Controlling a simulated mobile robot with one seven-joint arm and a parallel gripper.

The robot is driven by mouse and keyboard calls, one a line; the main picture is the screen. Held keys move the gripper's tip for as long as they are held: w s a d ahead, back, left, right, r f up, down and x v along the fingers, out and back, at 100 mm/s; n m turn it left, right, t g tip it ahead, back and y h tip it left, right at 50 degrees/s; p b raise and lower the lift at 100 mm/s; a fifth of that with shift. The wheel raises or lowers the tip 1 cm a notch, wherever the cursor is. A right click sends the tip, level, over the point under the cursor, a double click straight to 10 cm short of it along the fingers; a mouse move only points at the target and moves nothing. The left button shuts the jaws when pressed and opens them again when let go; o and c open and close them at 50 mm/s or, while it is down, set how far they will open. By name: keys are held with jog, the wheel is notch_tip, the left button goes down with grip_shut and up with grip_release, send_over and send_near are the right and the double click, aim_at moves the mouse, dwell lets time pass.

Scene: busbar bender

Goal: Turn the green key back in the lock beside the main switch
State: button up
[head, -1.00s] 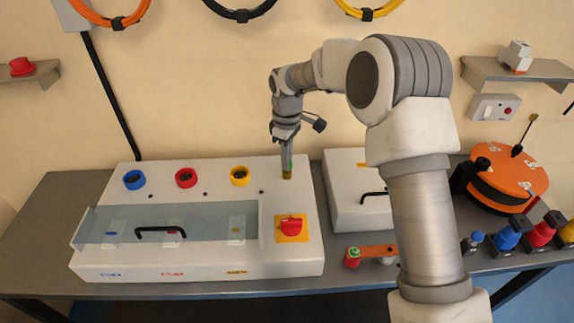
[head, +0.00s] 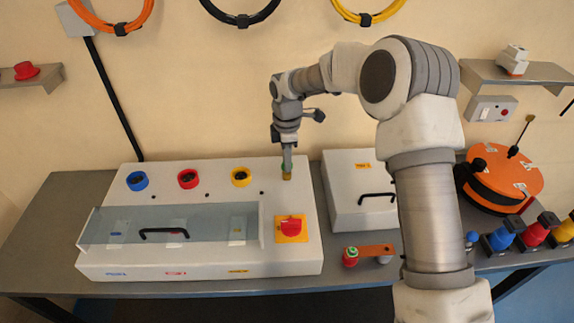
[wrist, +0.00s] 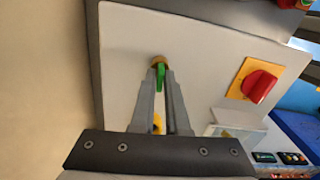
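The green key (wrist: 160,76) stands in a brass lock (wrist: 157,61) on the white panel, and its head points toward my gripper. In the head view, the lock (head: 287,177) is at the back right of the panel, behind the main switch (head: 291,227), a red knob on a yellow plate. The switch also shows at the right of the wrist view (wrist: 260,86). My gripper (head: 287,167) points down over the lock. In the wrist view, its fingers (wrist: 160,80) are close together, with the key between them. The fingers hide most of the key in the head view.
The white machine has a clear cover with a black handle (head: 164,232). Blue, red and yellow sockets (head: 188,178) line its back. A second white box (head: 350,205) stands close on the right. An orange strip (head: 375,250) lies in front of it.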

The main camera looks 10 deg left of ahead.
jog(key=o, duration=0.4)
notch_tip(320, 180, up, 17)
jog(key=s+d+r+m+t, duration=0.2)
jog(key=s+d+r+m, duration=0.35)
jog(key=d+r, duration=0.25)
jog(key=s+d+r+m+t, duration=0.2)
jog(key=s+d+m, duration=0.9)
jog(key=s+d, duration=0.4)
jog(key=s+d+f+m+t, duration=0.1)
jog(key=s+d+f+m, duration=0.2)
jog(key=s, duration=0.6)
jog(key=shift+f+m+t, duration=0.3)
jog(key=shift+f+m, duration=0.25)
jog(key=shift+m, duration=0.7)
